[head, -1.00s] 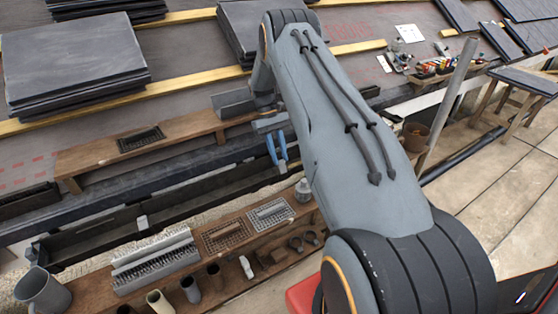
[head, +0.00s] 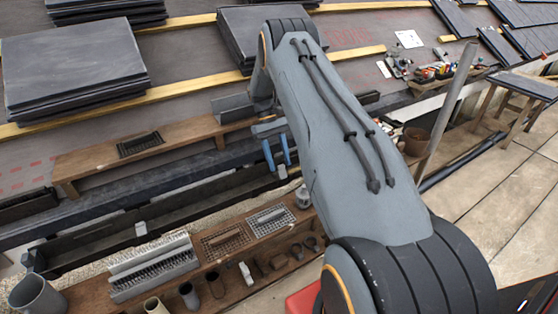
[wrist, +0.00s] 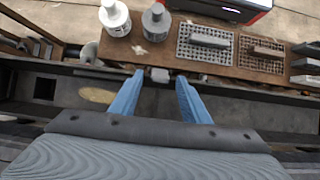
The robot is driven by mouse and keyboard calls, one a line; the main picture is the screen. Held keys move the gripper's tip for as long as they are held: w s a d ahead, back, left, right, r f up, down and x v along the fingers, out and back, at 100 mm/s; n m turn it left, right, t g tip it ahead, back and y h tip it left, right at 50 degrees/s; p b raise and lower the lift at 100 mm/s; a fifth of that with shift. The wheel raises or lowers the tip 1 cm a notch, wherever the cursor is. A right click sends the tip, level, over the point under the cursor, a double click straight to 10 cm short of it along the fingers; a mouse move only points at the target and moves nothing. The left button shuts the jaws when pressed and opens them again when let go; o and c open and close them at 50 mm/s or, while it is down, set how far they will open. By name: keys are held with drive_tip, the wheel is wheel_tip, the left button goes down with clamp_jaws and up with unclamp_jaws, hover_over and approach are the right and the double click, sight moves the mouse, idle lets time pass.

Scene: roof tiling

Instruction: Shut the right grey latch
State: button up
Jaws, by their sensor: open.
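My gripper (head: 280,167) has two blue fingers, parted and empty, pointing down over the long dark gutter (head: 190,208). In the wrist view my gripper (wrist: 158,85) is open, with its fingers on either side of a small grey latch (wrist: 159,75) at the gutter's near-plank edge. I cannot tell if the fingers touch it.
A wooden plank (head: 290,243) in front of the gutter carries bottles (wrist: 157,20), mesh grids (head: 270,219), a grey spiked strip (head: 152,265) and several cups. Behind are a wooden shelf (head: 85,167) and slate stacks (head: 75,65). A slanted pole (head: 447,115) stands to the right.

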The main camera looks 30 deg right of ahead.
drive_tip(key=shift+r, duration=0.1)
drive_tip(key=v, duration=0.7)
drive_tip(key=shift+w+r, duration=0.2)
drive_tip(key=shift+r, duration=0.05)
